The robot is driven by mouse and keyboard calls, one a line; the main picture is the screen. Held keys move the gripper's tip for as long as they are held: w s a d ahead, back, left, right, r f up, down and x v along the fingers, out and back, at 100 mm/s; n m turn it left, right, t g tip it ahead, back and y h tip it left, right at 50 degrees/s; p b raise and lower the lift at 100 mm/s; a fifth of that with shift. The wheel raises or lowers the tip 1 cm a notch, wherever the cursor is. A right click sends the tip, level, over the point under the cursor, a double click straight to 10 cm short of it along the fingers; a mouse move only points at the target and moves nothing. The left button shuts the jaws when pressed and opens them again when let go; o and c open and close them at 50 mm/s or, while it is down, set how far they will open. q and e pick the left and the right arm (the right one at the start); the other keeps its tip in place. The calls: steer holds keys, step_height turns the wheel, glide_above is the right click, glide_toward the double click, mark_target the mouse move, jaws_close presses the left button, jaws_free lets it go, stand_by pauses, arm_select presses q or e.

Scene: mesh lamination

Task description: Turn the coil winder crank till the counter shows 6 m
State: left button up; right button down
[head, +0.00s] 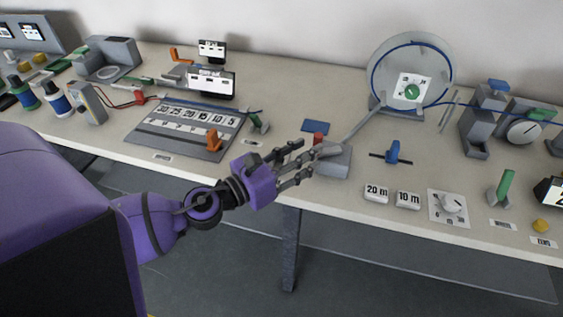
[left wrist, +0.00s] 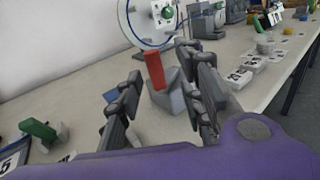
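The coil winder disc (head: 374,72) stands at the back of the bench, with a blue coil and a green hub (head: 412,91). A grey bar (head: 362,124) slopes from near its base down toward my gripper; I cannot tell if it is the crank. A red handle (head: 318,137) stands at a grey block (head: 334,163). My left gripper (head: 304,160) is open beside them. In the left wrist view the red handle (left wrist: 154,70) shows in the gap between the open fingers (left wrist: 160,95), with no clear grip on it. A dark display (head: 552,191) is cut off at the right edge, with part of a digit visible. My right gripper is out of view.
White 20 m (head: 376,194) and 10 m (head: 408,200) blocks and a dial (head: 452,204) lie near the front edge. A blue slider (head: 393,152) stands right of the grey block. A numbered board (head: 190,148) is left of my gripper.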

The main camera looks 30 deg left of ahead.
arm_select(q)
steer(key=v, duration=0.5)
steer(key=shift+s+r, duration=0.1)
steer(key=shift+s+a, duration=0.3)
steer(key=shift+s, duration=0.25)
